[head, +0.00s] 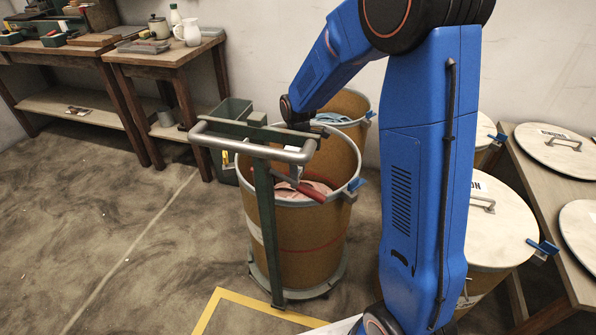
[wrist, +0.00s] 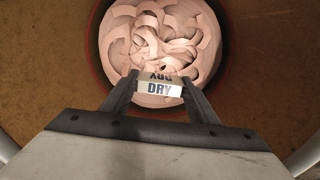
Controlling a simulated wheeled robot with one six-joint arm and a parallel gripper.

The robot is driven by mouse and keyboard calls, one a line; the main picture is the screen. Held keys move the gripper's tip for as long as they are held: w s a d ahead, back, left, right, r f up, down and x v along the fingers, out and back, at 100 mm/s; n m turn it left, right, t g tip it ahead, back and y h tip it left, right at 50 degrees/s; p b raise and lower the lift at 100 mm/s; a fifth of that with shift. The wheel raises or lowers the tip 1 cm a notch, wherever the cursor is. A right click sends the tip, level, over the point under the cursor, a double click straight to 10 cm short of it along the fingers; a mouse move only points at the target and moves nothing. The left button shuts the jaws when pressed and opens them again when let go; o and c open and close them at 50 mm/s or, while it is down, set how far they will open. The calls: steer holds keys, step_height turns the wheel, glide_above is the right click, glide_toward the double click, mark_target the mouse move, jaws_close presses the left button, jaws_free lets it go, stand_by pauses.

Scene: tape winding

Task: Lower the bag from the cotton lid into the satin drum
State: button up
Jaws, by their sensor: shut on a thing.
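My gripper (wrist: 158,80) is shut on a small pale bag (wrist: 160,90) with "DRY" printed on it. In the wrist view the bag is between the fingertips, over the coiled pink ribbon (wrist: 165,40) inside a round brown drum (wrist: 258,55). Whether the bag touches the ribbon is unclear. In the head view this open drum (head: 312,235) stands on a wheeled base, with pink ribbon inside. A lid (head: 495,212) on a closed drum at right has a label ending in "ON"; my arm covers the rest.
A cart handle (head: 255,142) and its green post rise in front of the drum. Another open drum (head: 345,112) with blue contents stands behind. Lids (head: 556,148) lie on a right-hand table. The left floor is clear.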

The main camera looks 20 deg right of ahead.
steer(key=shift+f, duration=5.2)
steer(key=shift+f, duration=1.95)
steer(key=o, duration=1.1)
step_height(320, 180, up, 18)
steer(key=shift+f, duration=0.25)
